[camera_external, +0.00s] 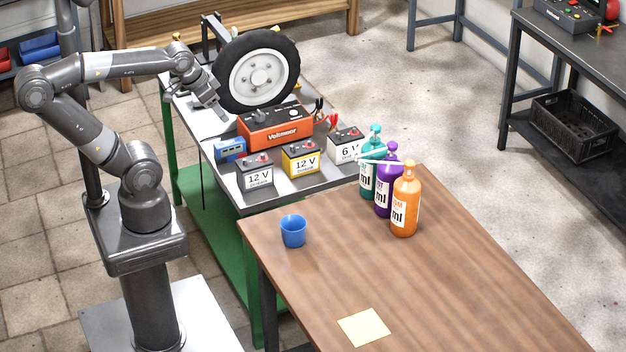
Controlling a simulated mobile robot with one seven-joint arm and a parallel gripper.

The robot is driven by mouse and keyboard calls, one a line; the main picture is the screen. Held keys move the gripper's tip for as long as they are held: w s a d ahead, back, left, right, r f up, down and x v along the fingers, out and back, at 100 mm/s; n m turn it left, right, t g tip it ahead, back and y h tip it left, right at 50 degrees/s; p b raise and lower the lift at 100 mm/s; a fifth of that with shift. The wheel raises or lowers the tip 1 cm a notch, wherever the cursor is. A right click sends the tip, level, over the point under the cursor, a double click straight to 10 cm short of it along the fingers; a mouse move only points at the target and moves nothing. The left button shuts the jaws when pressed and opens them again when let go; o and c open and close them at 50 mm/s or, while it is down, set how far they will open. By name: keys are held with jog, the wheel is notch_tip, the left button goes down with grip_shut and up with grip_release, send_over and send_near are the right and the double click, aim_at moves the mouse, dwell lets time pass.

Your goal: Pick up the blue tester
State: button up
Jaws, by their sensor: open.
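The blue tester (230,150) is a small blue box with a display on its front. It sits on the grey-topped green bench, at the left edge, just left of the orange Voltmeter box (274,128). My gripper (222,117) is above and slightly left of the tester, near the orange box and the wheel, pointing down. It is empty and apart from the tester. Its fingers are small in this view.
Three 12 V and 6 V batteries (301,158) stand in front of the orange box. A wheel (258,72) stands behind it. The wooden table (450,270) holds a blue cup (293,231), three bottles (404,200) and a yellow note (363,327). Its middle is clear.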

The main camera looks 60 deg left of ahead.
jog(key=w+a+f+g, duration=0.1)
jog(key=w+a+f, duration=0.2)
jog(key=w+a, duration=0.25)
jog(key=g, duration=0.5)
send_over(233, 144)
notch_tip(233, 144, down, 20)
jog(key=shift+f, duration=5.55)
jog(key=shift+f, duration=0.25)
jog(key=c, duration=1.2)
jog(key=shift+o, duration=0.2)
